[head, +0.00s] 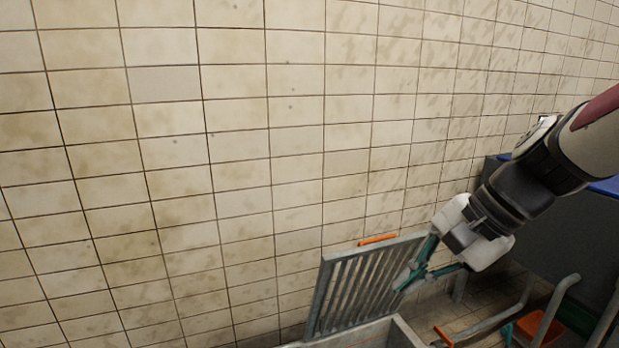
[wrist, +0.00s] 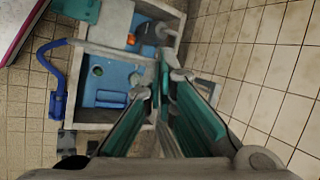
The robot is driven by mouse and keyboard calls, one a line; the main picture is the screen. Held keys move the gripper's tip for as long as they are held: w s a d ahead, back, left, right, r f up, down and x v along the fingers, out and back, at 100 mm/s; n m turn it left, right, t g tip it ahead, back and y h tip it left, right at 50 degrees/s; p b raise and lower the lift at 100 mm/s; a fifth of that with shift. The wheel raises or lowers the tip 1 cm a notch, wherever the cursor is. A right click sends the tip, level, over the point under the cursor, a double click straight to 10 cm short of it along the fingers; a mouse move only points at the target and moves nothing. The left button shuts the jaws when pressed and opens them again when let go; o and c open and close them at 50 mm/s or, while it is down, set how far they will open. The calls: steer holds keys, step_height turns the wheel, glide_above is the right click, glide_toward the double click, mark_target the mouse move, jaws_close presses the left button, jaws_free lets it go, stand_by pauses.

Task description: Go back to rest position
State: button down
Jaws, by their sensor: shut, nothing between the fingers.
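My gripper (head: 408,280) is at the right of the head view, with green fingers and pale joints. It is shut and holds nothing. Its fingertips overlap the right side of a grey slatted grate (head: 352,283) that stands tilted up against the tiled wall. I cannot tell whether they touch it. An orange handle (head: 378,239) sits at the grate's top edge. In the wrist view the shut gripper (wrist: 160,84) points toward an open grey box (wrist: 88,118) with a blue inside.
A grey frame (head: 400,333) lies below the grate. An orange container (head: 539,329) and bent grey pipes (head: 497,318) are at the lower right. A dark tank (head: 560,225) stands behind my arm. A blue pipe (wrist: 57,92) runs beside the box. The tiled wall (head: 150,150) bounds the left.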

steer(key=s+d+f+n+h, duration=0.1)
steer(key=s+d+n+h, duration=0.15)
steer(key=s, duration=0.45)
steer(key=s+d+n+g+h, duration=0.15)
steer(key=s+n, duration=0.25)
steer(key=s, duration=0.4)
steer(key=s+d+f+n+h, duration=0.1)
steer(key=s+n+h, duration=0.15)
steer(key=s, duration=0.45)
step_height(320, 180, up, 17)
steer(key=t+p, duration=0.3)
steer(key=p, duration=1.2)
steer(key=shift+w+a+n+p, duration=0.15)
steer(key=shift+a+n+p, duration=0.15)
steer(key=shift+n, duration=0.1)
